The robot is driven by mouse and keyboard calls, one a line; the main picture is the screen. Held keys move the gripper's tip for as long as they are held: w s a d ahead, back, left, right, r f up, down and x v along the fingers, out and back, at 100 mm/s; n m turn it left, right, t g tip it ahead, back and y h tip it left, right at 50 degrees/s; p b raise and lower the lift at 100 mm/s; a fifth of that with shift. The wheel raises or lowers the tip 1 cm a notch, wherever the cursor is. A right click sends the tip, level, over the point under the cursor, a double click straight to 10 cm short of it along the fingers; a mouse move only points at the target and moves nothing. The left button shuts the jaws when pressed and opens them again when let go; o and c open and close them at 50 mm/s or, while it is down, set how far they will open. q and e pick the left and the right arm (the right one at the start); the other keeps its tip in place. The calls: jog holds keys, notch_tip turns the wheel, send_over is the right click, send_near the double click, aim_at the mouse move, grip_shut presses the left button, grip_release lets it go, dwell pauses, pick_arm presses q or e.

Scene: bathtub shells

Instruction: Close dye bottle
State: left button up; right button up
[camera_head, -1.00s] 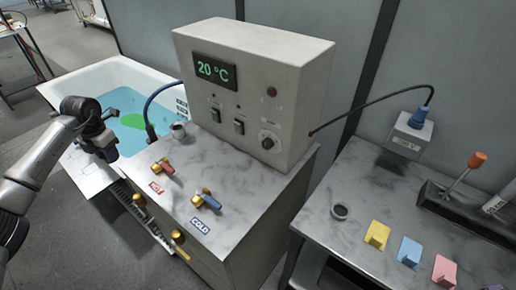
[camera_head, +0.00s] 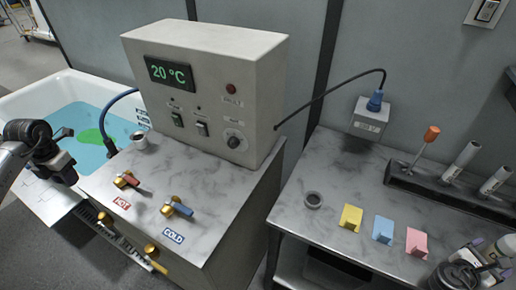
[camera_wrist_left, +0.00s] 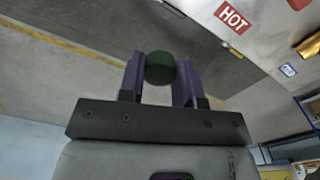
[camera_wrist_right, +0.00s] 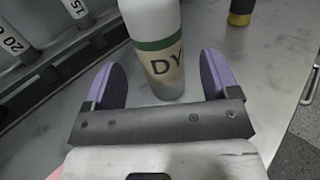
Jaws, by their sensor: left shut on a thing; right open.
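My left gripper (camera_wrist_left: 161,75) is shut on a dark green round cap (camera_wrist_left: 160,68), held between its purple fingers. In the head view the left gripper (camera_head: 62,170) is in front of the tub, left of the hot lever; the cap is not clear there. The dye bottle (camera_wrist_right: 158,62), white with a green band and a beige label reading "DY", stands on the grey counter in the right wrist view. Its top is cut off there. My right gripper (camera_wrist_right: 165,85) is open, with a finger either side of the bottle and visible gaps between. My right arm shows at the head view's lower right corner.
A control box (camera_head: 205,90) reads 20 °C above the hot and cold levers. The tub (camera_head: 30,92) holds blue water.

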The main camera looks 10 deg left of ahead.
aim_at(506, 249)
jog(key=shift+w+d, duration=0.1)
jog(key=shift+d, duration=0.15)
pick_arm(q)
jog(key=shift+f+b, duration=0.8)
jog(key=shift+f, duration=0.05)
pick_arm(e)
jog(key=shift+r+x, duration=0.15)
jog(key=shift+x, duration=1.15)
jog(key=shift+r+x, duration=0.1)
jog(key=shift+x, duration=1.15)
